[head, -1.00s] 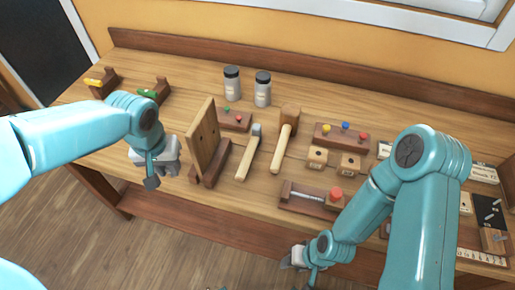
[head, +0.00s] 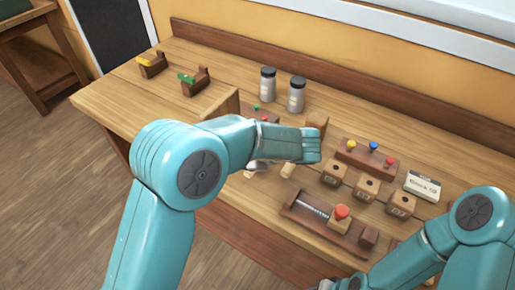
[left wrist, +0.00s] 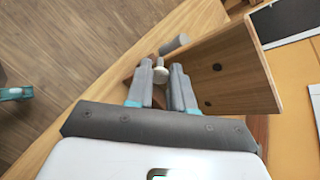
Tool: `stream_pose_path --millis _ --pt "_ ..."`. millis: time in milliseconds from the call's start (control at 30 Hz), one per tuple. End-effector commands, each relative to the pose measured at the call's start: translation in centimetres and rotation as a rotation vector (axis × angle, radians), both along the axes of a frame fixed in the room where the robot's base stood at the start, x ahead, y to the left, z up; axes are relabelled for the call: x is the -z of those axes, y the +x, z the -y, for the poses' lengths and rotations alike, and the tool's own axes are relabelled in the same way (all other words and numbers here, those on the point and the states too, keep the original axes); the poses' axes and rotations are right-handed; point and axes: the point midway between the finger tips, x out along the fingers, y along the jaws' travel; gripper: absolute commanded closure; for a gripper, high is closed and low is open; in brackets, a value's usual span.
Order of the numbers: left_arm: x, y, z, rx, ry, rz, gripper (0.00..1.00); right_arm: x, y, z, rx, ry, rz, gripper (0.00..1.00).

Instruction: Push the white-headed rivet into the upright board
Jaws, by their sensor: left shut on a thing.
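The upright board (head: 222,107) stands on the bench, mostly hidden behind my left arm in the head view. In the left wrist view the board (left wrist: 232,72) shows its face with dark holes, to the right of my fingers. My left gripper (left wrist: 162,86) is shut on a small white-headed rivet (left wrist: 161,74), apart from the holes. A grey cylinder (left wrist: 176,45) shows just beyond it; I cannot tell what it belongs to.
A mallet handle (head: 290,168) lies near my left wrist. A clamp with a red knob (head: 341,212), several wooden blocks (head: 367,187) and a rack of coloured pegs (head: 368,157) stand to the right. Two jars (head: 296,95) stand behind.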

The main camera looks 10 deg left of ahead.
Motion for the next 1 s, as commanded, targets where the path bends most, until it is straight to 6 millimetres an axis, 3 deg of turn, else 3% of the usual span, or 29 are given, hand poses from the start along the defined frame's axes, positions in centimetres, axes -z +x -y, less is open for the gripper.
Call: stream_pose_path --millis 133,300,800,1000 --pt "-0.8 1.9 3.6 0.187 0.277 0.053 1.00 1.8 0.0 0.0 0.000 0.000 0.000 0.57" --pt "-2.3 2.6 5.9 0.256 0.391 0.093 1.00 2.1 0.0 0.0 0.000 0.000 0.000 0.57" --pt "-2.5 4.2 1.8 0.258 0.398 0.097 1.00 1.8 0.0 0.0 0.000 0.000 0.000 0.57" --pt "-2.5 4.5 1.1 0.260 0.397 0.097 1.00 1.8 0.0 0.0 0.000 0.000 0.000 0.57"
